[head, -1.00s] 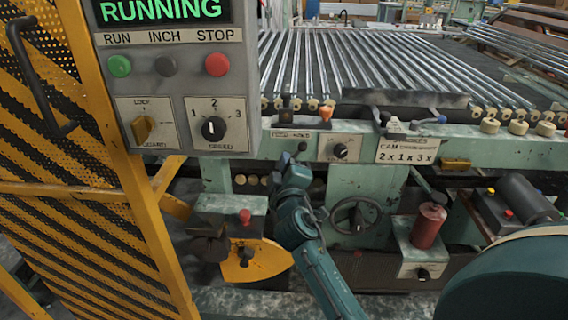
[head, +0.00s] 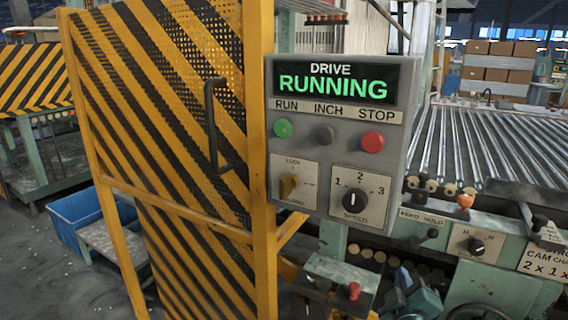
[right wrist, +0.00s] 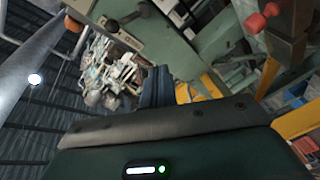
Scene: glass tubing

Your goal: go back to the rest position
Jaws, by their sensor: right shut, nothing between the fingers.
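My right gripper (head: 403,278) shows at the bottom of the head view, in front of the green machine and below the control box. Its teal arm is mostly cut off by the lower edge. In the right wrist view its fingers (right wrist: 156,86) are together, with nothing held between them. Green machine parts and a yellow part lie beyond the fingers there. My left gripper is in neither view.
The control box (head: 341,143) reads "DRIVE RUNNING". A yellow-and-black striped guard door (head: 165,110) stands left of it. A blue bin (head: 75,215) sits on the floor behind. The glass tubes (head: 490,140) lie on the conveyor at right.

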